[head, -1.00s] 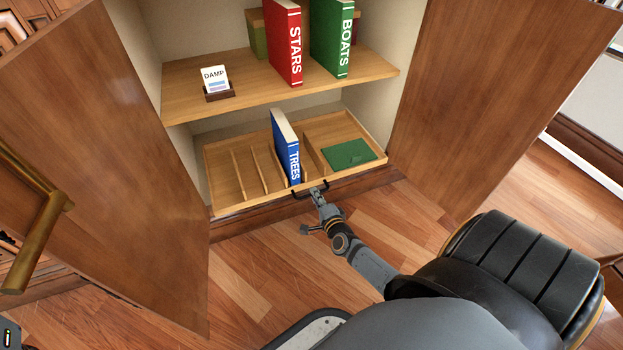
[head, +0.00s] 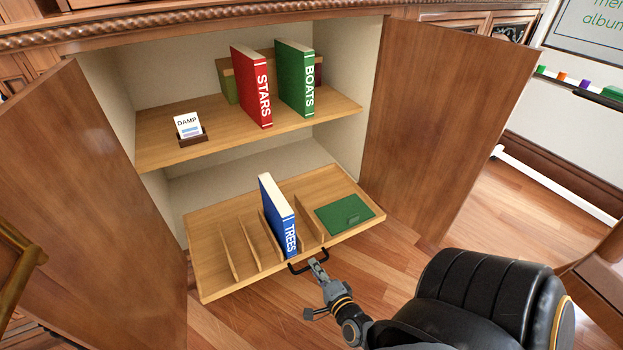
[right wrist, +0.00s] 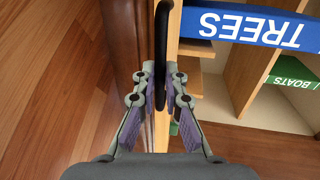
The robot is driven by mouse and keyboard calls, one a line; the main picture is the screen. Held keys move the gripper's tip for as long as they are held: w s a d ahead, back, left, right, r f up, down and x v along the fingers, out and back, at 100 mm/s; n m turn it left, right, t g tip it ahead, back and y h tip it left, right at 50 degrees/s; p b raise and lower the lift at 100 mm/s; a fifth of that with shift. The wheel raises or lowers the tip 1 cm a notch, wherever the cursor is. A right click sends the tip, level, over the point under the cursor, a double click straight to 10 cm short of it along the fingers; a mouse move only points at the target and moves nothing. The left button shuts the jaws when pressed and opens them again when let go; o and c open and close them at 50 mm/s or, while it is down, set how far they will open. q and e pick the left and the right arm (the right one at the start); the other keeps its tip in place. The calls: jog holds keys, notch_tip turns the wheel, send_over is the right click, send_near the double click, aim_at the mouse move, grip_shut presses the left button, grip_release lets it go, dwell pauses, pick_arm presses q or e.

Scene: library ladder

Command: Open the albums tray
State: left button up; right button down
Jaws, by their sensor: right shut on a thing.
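The albums tray (head: 214,292) is a light wooden pull-out tray at the bottom of the cabinet, standing well out past the cabinet front. It has several upright dividers and a dark handle (head: 308,262) on its front. A blue TREES album (head: 277,215) stands in one slot, and a green flat piece (head: 344,213) lies in the right compartment. My right gripper (head: 315,263) is shut on the handle. In the right wrist view the dark handle (right wrist: 161,60) runs between its fingers (right wrist: 160,85). My left gripper is not in view.
Two open cabinet doors flank the tray, the left door (head: 85,210) and the right door (head: 440,110). The shelf above (head: 225,130) holds a red STARS album (head: 253,88), a green BOATS album (head: 296,80) and a DAMP card (head: 187,125).

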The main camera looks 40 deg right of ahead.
jog(key=shift+s+a, duration=0.1)
jog(key=shift+s, duration=0.35)
jog(key=c, duration=1.7)
grip_release()
